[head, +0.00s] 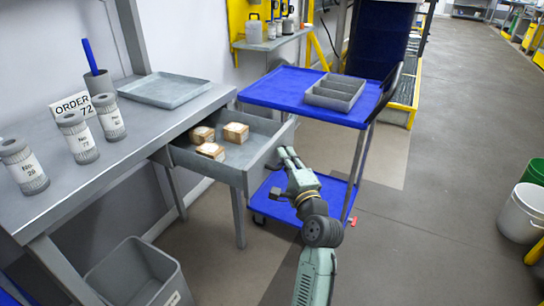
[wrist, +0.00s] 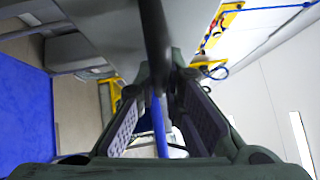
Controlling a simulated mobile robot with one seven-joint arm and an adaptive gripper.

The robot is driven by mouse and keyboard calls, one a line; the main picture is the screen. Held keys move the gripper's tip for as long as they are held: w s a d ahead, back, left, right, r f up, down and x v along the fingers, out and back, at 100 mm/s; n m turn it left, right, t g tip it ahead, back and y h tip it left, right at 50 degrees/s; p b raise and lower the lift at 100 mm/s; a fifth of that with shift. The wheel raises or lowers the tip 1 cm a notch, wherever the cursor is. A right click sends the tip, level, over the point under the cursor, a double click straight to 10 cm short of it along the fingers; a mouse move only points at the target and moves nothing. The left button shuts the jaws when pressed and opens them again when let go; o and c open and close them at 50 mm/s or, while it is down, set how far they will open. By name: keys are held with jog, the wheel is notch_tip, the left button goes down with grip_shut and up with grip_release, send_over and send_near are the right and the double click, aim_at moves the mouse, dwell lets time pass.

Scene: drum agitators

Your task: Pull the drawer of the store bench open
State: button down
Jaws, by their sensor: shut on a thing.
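The grey drawer (head: 205,160) of the store bench (head: 140,135) stands well out from under the bench top, with its inside showing. Three small tan-and-white boxes (head: 235,132) lie in it. My gripper (head: 287,158) is at the outer side of the drawer's front panel (head: 268,155). In the wrist view a dark bar (wrist: 154,40), which looks like the drawer's handle, runs between the fingers of my gripper (wrist: 160,92), and they are shut on it. In the head view the handle is hidden by my fingers.
A blue cart (head: 285,88) with a grey divided tray (head: 335,92) stands just behind and right of my gripper. Grey canisters (head: 77,137) and a flat tray (head: 163,89) are on the bench. A grey bin (head: 140,275) sits below.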

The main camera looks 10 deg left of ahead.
jog(key=shift+s+d, duration=0.2)
jog(key=shift+d, duration=0.3)
jog(key=c, duration=1.7)
grip_release()
jog(key=v, duration=1.2)
